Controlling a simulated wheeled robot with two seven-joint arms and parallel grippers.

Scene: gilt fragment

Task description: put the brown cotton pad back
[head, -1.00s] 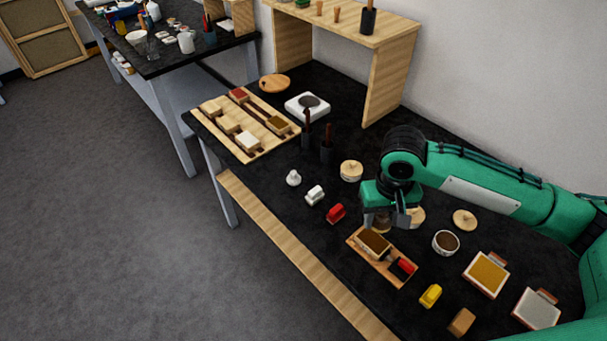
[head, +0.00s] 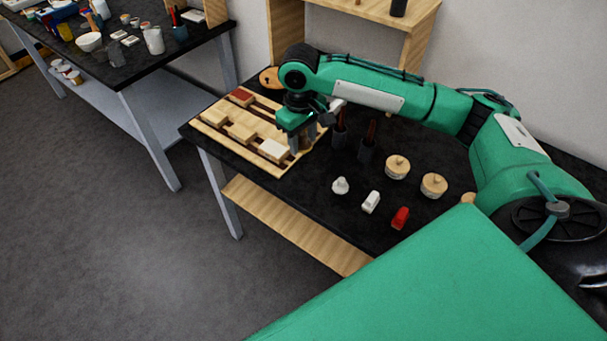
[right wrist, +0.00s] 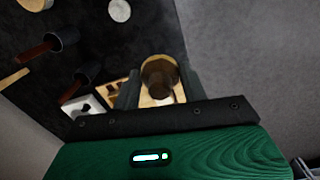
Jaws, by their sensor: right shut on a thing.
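My right gripper (head: 301,144) is over the right side of the wooden rack (head: 237,148), its fingers pointing down. It is shut on a dark brown, rounded thing with a tan part, which looks like the brown cotton pad (right wrist: 160,78); in the right wrist view it sits between the two fingers. In the head view the gripper mostly hides it, and I cannot tell whether it touches the rack. My left gripper is not in view.
Two dark holders (head: 367,149) with upright tools stand just right of the gripper. A wooden shelf (head: 420,35) stands behind.

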